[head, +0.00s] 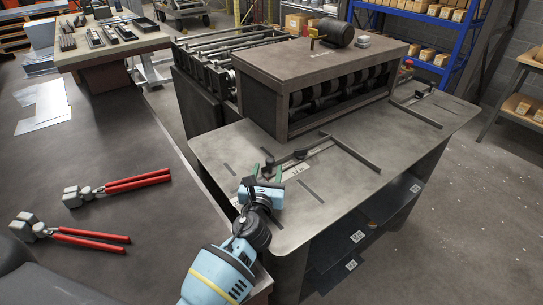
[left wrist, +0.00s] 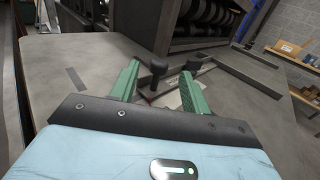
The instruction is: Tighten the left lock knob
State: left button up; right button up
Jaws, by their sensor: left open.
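A black knob on a short post (head: 268,164), the leftmost on the machine's steel table (head: 225,150), stands by the left guide bar (head: 350,153). In the left wrist view this knob (left wrist: 158,67) shows upright between my green fingertips, beyond them or level with them; I cannot tell contact. A second black knob (head: 300,154) sits further along the guide; in the left wrist view it (left wrist: 194,61) shows behind the right finger. My left gripper (head: 267,173) is open and empty, low over the table's near left part. My right gripper is not in view.
The roller housing (head: 320,65) rises behind the knobs. A right guide (head: 415,115) lies further along the steel table. Two red-handled tools (head: 120,187) (head: 80,236) lie on the dark worktable at left.

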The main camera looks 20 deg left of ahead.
aim_at(269, 165)
pick_arm(q)
jog(key=w, duration=0.1)
jog(key=w+b, duration=0.1)
jog(key=w, duration=0.2)
jog(key=shift+w+a+f, duration=0.3)
jog(key=shift+w+f, duration=0.05)
jog(key=shift+w, duration=0.05)
jog(key=shift+w+a+r+b, duration=0.1)
jog(key=shift+w+b, duration=0.4)
jog(key=shift+w, duration=0.2)
jog(key=shift+w+r, duration=0.1)
jog(key=shift+w, duration=0.2)
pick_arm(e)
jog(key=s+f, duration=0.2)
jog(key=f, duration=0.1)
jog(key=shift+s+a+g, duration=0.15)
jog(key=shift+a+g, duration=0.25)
pick_arm(q)
jog(key=shift+r, duration=0.1)
grip_shut()
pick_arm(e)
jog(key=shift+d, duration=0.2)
